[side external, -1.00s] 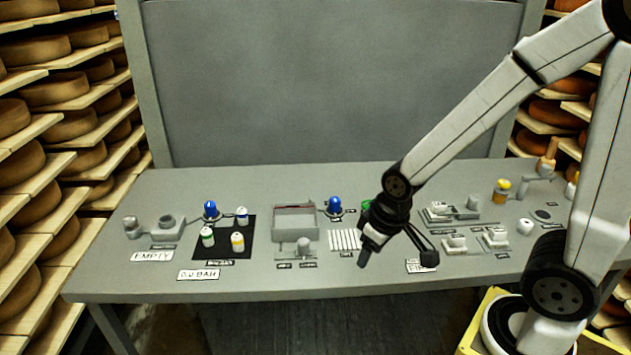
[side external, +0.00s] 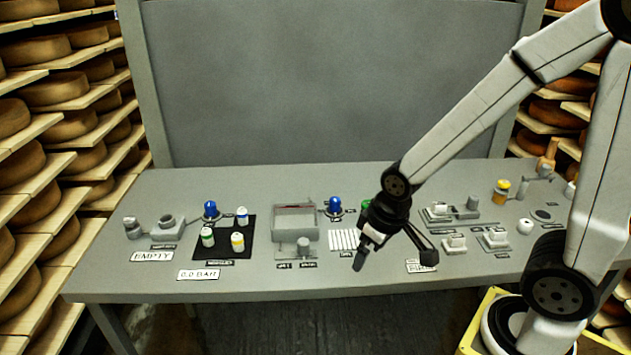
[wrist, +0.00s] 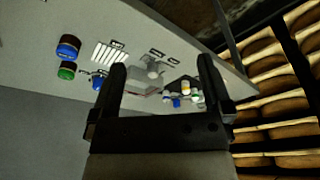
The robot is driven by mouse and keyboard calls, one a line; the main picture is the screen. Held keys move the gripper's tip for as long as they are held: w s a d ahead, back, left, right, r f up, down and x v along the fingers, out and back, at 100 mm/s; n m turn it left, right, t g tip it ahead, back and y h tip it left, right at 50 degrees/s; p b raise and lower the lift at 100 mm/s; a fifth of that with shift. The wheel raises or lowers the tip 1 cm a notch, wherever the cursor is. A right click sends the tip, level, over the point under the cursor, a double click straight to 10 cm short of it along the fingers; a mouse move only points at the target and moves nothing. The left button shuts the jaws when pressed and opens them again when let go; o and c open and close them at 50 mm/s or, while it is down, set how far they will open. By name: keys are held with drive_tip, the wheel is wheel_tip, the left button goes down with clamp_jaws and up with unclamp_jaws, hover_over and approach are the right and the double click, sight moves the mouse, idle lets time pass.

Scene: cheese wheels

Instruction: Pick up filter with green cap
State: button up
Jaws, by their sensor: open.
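The filter with the green cap (side external: 208,237) is a small white cylinder standing upright on a black mat (side external: 222,251), left of centre on the table. A blue-capped filter (side external: 242,216) and a yellow-capped filter (side external: 237,242) stand beside it. In the wrist view the small capped filters (wrist: 186,89) cluster near the right finger, partly hidden by it. My gripper (wrist: 161,63) is open and empty. In the side view my gripper (side external: 359,262) hangs above the table, well right of the mat and apart from the filters.
A grey open box (side external: 295,234) and a white striped piece (side external: 344,240) lie between the mat and my gripper. A green jar (wrist: 66,71) shows in the wrist view. The table's front strip is mostly clear.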

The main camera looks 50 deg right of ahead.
drive_tip(key=w+d+n, duration=0.4)
drive_tip(key=w+d, duration=0.1)
drive_tip(key=w, duration=0.3)
drive_tip(key=n+g, duration=0.3)
drive_tip(key=n, duration=0.8)
hover_over(369, 203)
wheel_tip(369, 203, down, 7)
drive_tip(key=shift+f, duration=0.1)
drive_tip(key=shift+d+f+n, duration=0.1)
drive_tip(key=shift+d+n, duration=0.15)
drive_tip(key=shift+n, duration=0.15)
drive_tip(key=shift+f, duration=0.15)
drive_tip(key=shift+a+f, duration=0.15)
drive_tip(key=shift+f, duration=3.6)
